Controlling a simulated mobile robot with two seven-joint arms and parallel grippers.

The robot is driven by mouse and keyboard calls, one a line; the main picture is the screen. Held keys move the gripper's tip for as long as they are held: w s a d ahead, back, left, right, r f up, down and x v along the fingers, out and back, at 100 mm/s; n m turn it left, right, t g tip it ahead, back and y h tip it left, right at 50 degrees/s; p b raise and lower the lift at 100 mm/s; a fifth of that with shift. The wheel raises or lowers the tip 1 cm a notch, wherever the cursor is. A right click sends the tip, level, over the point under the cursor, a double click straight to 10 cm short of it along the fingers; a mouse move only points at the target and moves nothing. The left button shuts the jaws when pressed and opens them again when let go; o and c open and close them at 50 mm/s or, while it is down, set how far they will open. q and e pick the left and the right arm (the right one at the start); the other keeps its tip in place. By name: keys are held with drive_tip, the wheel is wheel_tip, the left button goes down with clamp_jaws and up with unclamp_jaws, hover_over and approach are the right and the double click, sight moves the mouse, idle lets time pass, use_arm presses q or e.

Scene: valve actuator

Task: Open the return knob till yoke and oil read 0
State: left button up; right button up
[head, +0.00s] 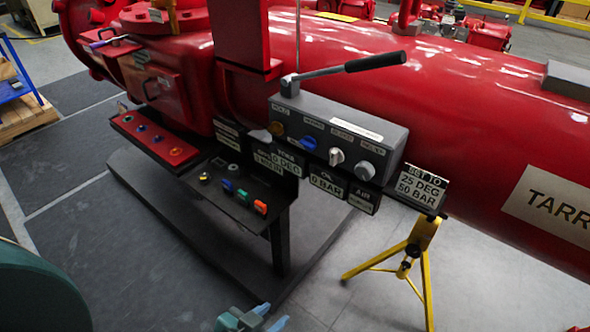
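A grey control box (330,125) carries a row of knobs: a brass one (277,128), a blue one (308,143), a silver one (336,157) and a grey one (365,171). Their small labels are too blurred for me to tell which is the return knob. Below, one sign (283,161) reads 0 DEG and another (327,184) reads 0 BAR. My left gripper (271,316) is at the bottom edge, partly cut off, well below and in front of the box. Its teal fingertips are apart, with nothing seen between them. My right gripper is out of view.
A black-handled lever (345,68) sticks out above the box. A sign (420,188) reading 25 DEG, 50 BAR stands above a yellow tripod (409,257). A lower black panel (238,200) with coloured knobs juts out at left. The red actuator body (460,100) lies behind.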

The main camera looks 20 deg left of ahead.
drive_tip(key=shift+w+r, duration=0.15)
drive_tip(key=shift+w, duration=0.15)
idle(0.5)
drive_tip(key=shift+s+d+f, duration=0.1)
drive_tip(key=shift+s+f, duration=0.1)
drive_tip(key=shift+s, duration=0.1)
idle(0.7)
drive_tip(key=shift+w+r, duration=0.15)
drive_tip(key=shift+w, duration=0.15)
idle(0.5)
use_arm(q)
drive_tip(key=shift+o, duration=0.2)
